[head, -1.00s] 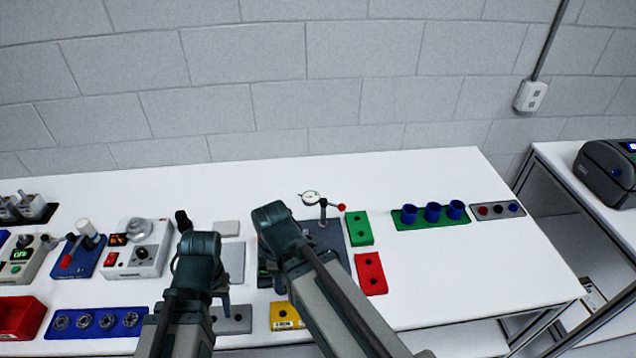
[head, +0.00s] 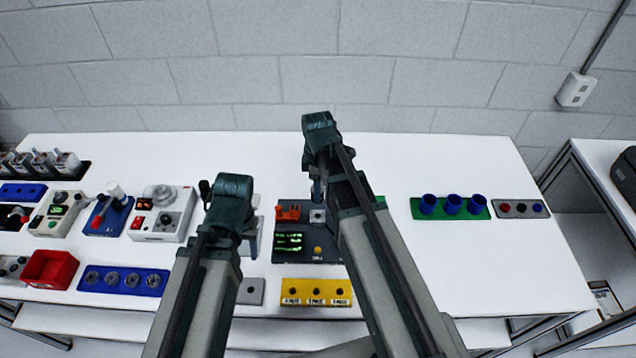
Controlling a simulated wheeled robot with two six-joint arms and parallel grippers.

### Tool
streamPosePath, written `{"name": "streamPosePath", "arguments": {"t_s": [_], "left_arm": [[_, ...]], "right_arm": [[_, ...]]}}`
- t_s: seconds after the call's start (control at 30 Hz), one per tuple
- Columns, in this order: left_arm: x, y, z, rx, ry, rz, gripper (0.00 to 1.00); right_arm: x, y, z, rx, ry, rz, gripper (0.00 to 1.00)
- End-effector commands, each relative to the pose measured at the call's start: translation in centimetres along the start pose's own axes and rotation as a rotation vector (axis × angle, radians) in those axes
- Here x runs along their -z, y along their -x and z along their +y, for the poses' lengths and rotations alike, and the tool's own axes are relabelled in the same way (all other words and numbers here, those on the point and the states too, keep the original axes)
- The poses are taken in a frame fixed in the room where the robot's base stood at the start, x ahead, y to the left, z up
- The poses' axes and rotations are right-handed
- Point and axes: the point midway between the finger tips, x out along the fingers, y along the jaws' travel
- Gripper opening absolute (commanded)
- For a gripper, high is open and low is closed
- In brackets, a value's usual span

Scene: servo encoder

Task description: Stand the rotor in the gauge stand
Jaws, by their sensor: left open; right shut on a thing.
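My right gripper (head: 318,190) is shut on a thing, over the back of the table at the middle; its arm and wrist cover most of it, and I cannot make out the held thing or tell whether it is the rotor. The gauge stand with its dial is not visible now; my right arm covers the area where it showed earlier. My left gripper (head: 243,238) is open, low over the table to the left, mostly hidden by its own wrist. I see nothing between its fingers.
A dark panel with green displays (head: 288,258) lies between my arms. A yellow three-hole block (head: 316,297) is in front of it. A blue tray with several ring parts (head: 124,296) is at left. A green holder with blue cups (head: 450,213) is at right. The right-front tabletop is clear.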

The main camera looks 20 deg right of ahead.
Motion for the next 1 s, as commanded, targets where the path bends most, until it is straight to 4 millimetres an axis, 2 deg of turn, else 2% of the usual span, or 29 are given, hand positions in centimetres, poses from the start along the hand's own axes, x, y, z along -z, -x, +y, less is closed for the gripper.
{"name": "streamPosePath", "arguments": {"t_s": [0.37, 0.73, 0.8, 1.0], "left_arm": [[0.1, -1.3, 0.1, 0.0, -0.002, 0.0, 0.5], [0.3, -5.5, 0.5, 0.001, -0.004, 0.0, 0.5], [0.3, -4.6, 0.4, 0.001, -0.004, 0.0, 0.5], [0.3, -4.6, 0.4, 0.001, -0.004, 0.0, 0.5]], "right_arm": [[0.0, -1.3, -0.1, 0.0, 0.0, 0.0, 0.0], [0.0, -5.5, -0.1, 0.0, -0.001, 0.0, 0.0], [0.0, -4.6, -0.1, 0.0, -0.001, 0.0, 0.0], [0.0, -4.6, -0.1, 0.0, -0.001, 0.0, 0.0]]}}
